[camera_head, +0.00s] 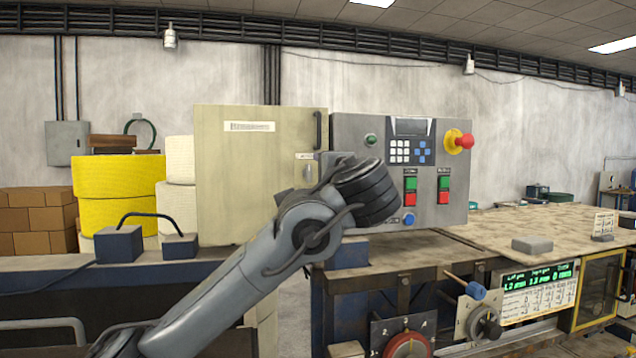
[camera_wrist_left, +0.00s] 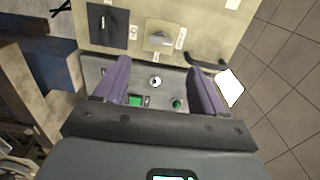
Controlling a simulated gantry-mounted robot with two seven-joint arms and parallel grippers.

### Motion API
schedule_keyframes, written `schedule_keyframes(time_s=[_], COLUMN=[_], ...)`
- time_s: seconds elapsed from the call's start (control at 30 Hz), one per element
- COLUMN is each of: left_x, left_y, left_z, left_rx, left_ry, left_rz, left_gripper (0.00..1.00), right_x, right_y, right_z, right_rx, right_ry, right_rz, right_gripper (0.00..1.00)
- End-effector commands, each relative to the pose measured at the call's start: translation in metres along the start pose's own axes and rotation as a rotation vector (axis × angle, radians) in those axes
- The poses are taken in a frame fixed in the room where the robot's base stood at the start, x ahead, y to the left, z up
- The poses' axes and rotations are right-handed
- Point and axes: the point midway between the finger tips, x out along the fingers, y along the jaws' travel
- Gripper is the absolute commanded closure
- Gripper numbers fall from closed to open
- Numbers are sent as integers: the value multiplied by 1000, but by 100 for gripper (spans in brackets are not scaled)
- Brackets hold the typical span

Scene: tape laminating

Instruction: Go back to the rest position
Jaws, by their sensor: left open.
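My left arm comes in from the lower left in the head view, and its dark ribbed wrist (camera_head: 366,192) is in front of the control cabinet. My left gripper (camera_wrist_left: 160,66) shows in the left wrist view with its two purple fingers spread apart and nothing held between them. Beyond the fingers is the grey control panel (camera_head: 345,132), with a round black-and-white part (camera_wrist_left: 156,82) and a green button (camera_wrist_left: 177,103) between them in the wrist view. The fingertips are hidden behind the wrist in the head view. I cannot tell whether they touch the panel. My right gripper is not in view.
The beige cabinet door (camera_head: 255,180) with a dark handle (camera_head: 318,132) stands left of the panel. A red emergency knob (camera_head: 465,141) sticks out at the panel's right. The worktable (camera_head: 500,228) holds a grey block (camera_head: 532,245). Yellow rolls (camera_head: 118,178) stand at the left.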

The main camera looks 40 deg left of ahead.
Motion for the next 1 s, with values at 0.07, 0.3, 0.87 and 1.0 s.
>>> schedule_keyframes(time_s=[0.07, 0.3, 0.87, 1.0], left_x=[-6, -10, -16, -30], left_y=[0, 0, 50, 124], left_z=[0, 0, -32, -68], left_rx=[-1, 0, 20, 34], left_ry=[1, -1, 70, 165], left_rz=[-1, 0, 46, 126], left_gripper=[30, 30, 30, 30], right_x=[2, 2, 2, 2], right_y=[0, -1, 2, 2], right_z=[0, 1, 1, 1], right_rx=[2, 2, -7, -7], right_ry=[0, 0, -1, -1], right_rz=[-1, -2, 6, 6], right_gripper=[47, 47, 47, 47])
